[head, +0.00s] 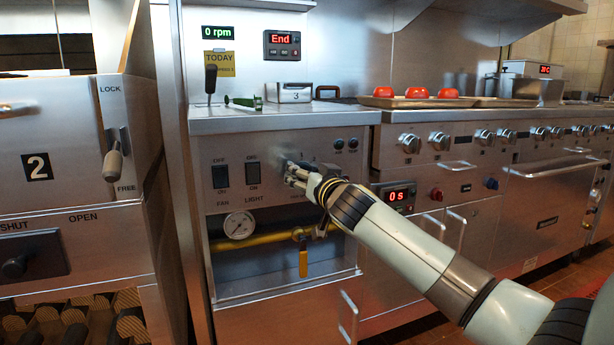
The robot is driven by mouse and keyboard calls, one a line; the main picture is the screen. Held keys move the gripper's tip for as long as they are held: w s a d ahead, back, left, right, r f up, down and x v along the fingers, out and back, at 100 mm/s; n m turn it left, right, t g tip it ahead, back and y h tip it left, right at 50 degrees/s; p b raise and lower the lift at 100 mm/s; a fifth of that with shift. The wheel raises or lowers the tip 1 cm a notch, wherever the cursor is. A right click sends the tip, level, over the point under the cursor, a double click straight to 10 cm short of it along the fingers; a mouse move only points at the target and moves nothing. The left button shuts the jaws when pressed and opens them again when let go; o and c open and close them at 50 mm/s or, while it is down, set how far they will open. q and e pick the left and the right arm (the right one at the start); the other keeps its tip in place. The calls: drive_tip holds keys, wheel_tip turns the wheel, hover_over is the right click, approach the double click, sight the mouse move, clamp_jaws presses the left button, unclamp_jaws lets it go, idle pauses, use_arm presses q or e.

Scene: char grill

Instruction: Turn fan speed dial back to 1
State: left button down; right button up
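My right gripper (297,172) reaches in from the right and is at the steel control panel (232,152), right of the FAN and LIGHT switches. The fan speed dial is hidden behind its fingers; only small panel marks show above them. I cannot tell whether the fingers are closed on the dial, or where the dial points. The black FAN switch (220,177) and LIGHT switch (253,173) have OFF and ON labels. A green display (217,32) above the counter reads 0 rpm. My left gripper is not in view.
A pressure gauge (239,225) and a yellow pipe with a yellow valve handle (303,262) sit below the panel. A timer (282,44) reads End. Range knobs (409,143) line the right side. A lever (114,160) stands out at the left.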

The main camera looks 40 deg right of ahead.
drive_tip(key=c, duration=1.1)
drive_tip(key=shift+c, duration=0.2)
